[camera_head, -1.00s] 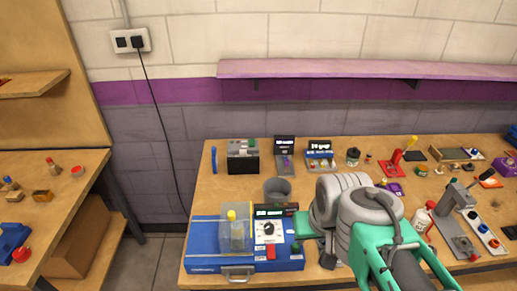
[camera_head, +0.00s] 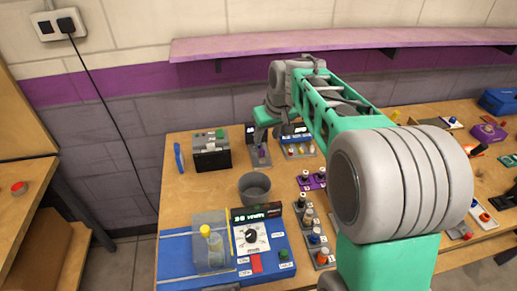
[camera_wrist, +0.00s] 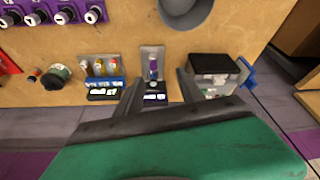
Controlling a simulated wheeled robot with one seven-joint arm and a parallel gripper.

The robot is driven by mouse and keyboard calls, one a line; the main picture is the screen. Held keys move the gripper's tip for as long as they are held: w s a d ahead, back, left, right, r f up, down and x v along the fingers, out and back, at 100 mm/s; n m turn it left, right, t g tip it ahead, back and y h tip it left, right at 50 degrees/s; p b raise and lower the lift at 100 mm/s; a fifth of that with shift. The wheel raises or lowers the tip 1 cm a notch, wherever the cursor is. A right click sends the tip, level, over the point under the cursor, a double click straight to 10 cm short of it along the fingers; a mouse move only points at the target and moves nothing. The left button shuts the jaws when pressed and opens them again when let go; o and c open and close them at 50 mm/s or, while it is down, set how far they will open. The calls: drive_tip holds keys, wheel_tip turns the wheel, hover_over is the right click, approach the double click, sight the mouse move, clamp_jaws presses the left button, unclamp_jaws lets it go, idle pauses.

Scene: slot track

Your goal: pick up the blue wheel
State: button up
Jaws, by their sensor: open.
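A thin upright blue piece (camera_head: 178,157) stands at the table's back left, just left of a black-and-clear box. It may be the blue wheel seen nearly edge-on; I cannot make out its round face. In the wrist view, the blue piece (camera_wrist: 247,73) shows to the right of that box. My gripper (camera_head: 270,138) is open and empty over the back of the table, to the right of the blue piece and apart from it. In the wrist view, my gripper (camera_wrist: 158,90) has its fingers spread, with a small grey stand visible between them.
The black-and-clear box (camera_head: 211,151) lies between my gripper and the blue piece. The grey stand (camera_head: 258,155) carries a purple part. A grey cup (camera_head: 255,187) and a blue meter unit (camera_head: 175,262) stand nearer. Bare wood shows left of the cup.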

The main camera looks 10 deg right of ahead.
drive_tip(key=shift+n+y, duration=0.4)
drive_tip(key=shift+n, duration=0.4)
drive_tip(key=w+f, duration=1.4)
drive_tip(key=f, duration=0.1)
drive_tip(key=shift+w+d+p, duration=0.2)
drive_tip(key=shift+p, duration=0.1)
drive_tip(key=shift+s, duration=0.1)
clamp_jaws()
